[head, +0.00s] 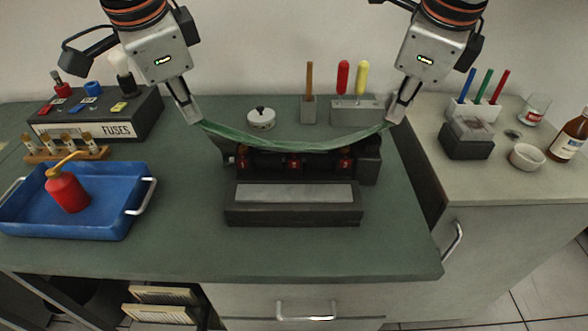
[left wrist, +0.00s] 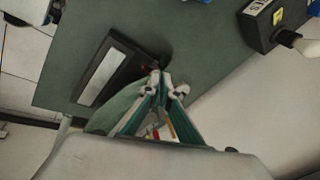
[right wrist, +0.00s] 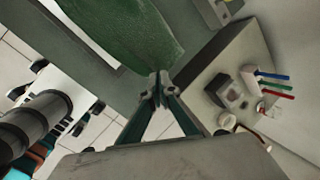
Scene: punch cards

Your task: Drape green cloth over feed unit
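The green cloth (head: 290,143) hangs in a sagging strip between my two grippers, above the back of the dark feed unit (head: 295,214). The unit has a pale flat panel in front and several red parts behind, which show just under the cloth. My left gripper (head: 193,119) is shut on the cloth's left end; the cloth also shows in the left wrist view (left wrist: 117,110). My right gripper (head: 394,120) is shut on its right end; the cloth fills the top of the right wrist view (right wrist: 140,30). The cloth hides part of the unit's rear.
A blue tray (head: 105,228) with a red oil can (head: 67,190) stands at left, before the fuses box (head: 100,118). Behind the cloth are a white round pot (head: 261,121) and a tool holder (head: 358,110). The right cabinet holds a dark box (head: 466,140) and bottle (head: 569,137).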

